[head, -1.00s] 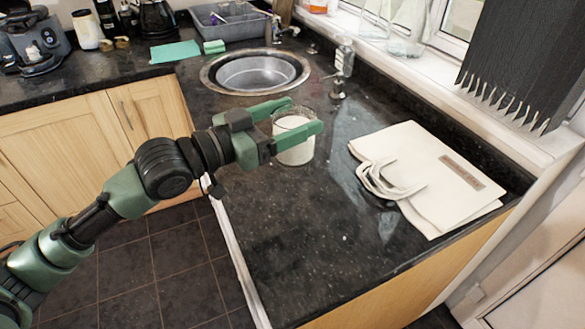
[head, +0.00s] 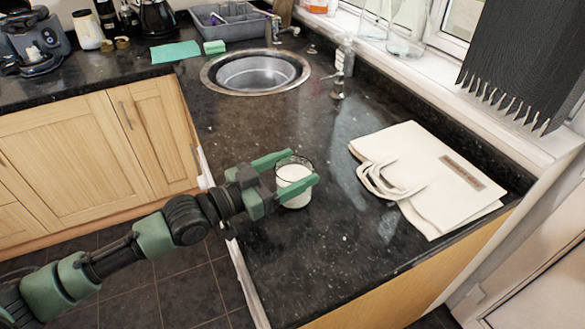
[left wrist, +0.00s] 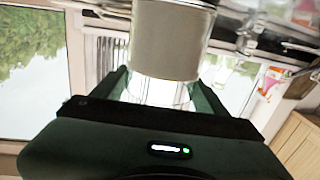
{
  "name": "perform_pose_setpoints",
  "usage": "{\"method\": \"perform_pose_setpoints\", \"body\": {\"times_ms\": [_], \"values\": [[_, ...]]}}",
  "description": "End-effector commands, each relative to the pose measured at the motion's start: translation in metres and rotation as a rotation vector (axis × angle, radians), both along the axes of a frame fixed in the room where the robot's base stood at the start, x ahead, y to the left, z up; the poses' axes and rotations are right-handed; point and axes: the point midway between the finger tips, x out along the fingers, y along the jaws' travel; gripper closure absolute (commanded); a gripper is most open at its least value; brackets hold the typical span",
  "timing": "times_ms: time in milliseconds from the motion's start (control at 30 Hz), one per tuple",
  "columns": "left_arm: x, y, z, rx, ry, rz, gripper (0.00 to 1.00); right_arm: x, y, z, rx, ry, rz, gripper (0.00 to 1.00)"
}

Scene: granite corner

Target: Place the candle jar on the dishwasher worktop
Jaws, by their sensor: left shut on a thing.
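The candle jar (head: 294,178) is a clear glass with white wax, upright between the green fingers of my left gripper (head: 287,172). My left gripper is shut on it, over the dark granite worktop (head: 300,245) in the front part of the corner. The head view does not make clear whether the jar's base touches the worktop. In the left wrist view the jar (left wrist: 168,45) fills the space between the fingers (left wrist: 160,92). My right gripper is not in view.
A white tote bag (head: 430,178) lies flat to the right of the jar. A green cloth (head: 176,52) lies at the back left. The worktop in front of the jar is clear.

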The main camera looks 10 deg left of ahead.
Motion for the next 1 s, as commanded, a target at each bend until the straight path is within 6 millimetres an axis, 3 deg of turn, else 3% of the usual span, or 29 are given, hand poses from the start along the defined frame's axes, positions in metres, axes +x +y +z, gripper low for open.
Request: {"method": "perform_pose_setpoints", "body": {"times_ms": [133,167,233,633,1000], "values": [[0.000,0.000,-0.001,-0.002,-0.003,0.000,0.87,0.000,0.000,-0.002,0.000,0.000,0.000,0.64],[0.000,0.000,-0.002,0.000,0.000,0.000,0.24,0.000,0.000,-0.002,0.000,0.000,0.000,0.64],[0.000,0.000,-0.001,0.000,0.000,0.000,0.05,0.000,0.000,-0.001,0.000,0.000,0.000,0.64],[-0.002,0.002,0.000,0.001,0.001,0.000,0.05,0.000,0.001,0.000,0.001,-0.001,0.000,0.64],[-0.048,0.052,-0.003,0.006,0.004,0.001,0.05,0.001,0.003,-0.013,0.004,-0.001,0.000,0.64]]}}
